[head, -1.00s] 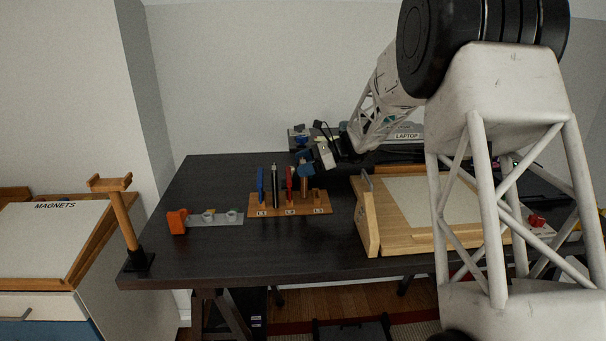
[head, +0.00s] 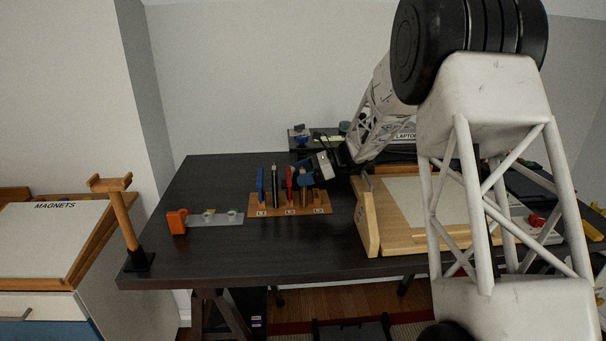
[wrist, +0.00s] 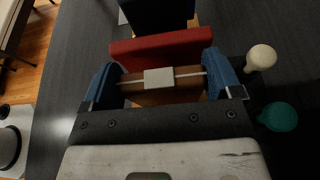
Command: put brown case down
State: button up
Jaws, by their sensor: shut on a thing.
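My gripper (head: 305,179) has blue fingers and is shut on the brown case (head: 304,199), at the right end of the wooden rack (head: 322,209). In the wrist view the brown case (wrist: 135,96) lies between the two blue fingers (wrist: 163,82), with a white band and pale label across it. The case is upright and low at the rack; I cannot tell whether its bottom touches the rack. The red case (head: 289,177) stands just left of it, and it also shows close by in the wrist view (wrist: 160,46).
A dark case (head: 274,185) and a blue case (head: 261,183) stand further left in the rack. A wooden drawing board (head: 368,225) stands close on the right. The desk front is clear.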

jog(key=shift+f, duration=0.15)
jog(key=o, duration=1)
jog(key=shift+r, duration=0.2)
jog(key=v, duration=1.2)
